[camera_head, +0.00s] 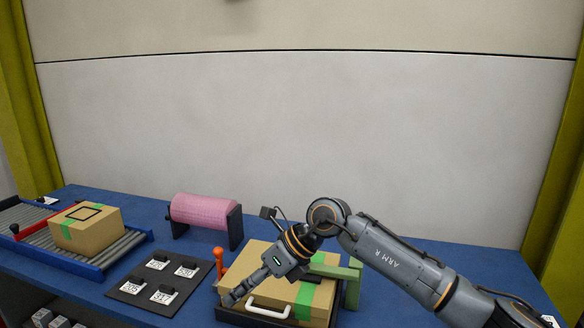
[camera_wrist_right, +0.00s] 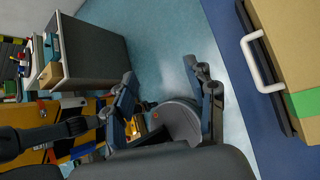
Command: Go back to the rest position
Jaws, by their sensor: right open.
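My right gripper (camera_head: 236,294) is in front of the left part of a cardboard box (camera_head: 285,262) in the head view, its fingers pointing down and left. In the right wrist view my right gripper (camera_wrist_right: 166,92) is open, with nothing between its fingers. The box has green tape and sits in a dark tray with a white handle (camera_head: 268,310). The handle also shows in the right wrist view (camera_wrist_right: 262,62), to the right of the fingers and apart from them. My right arm hides part of the box. My left gripper is not in view.
An orange lever (camera_head: 219,262) and a green gate part (camera_head: 353,282) stand beside the box. A black panel (camera_head: 133,286) carries several labelled switches. A pink roller (camera_head: 205,212) stands behind. Another box (camera_head: 88,230) rests on a roller conveyor (camera_head: 125,246). A grey bin (camera_wrist_right: 180,122) stands on the floor.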

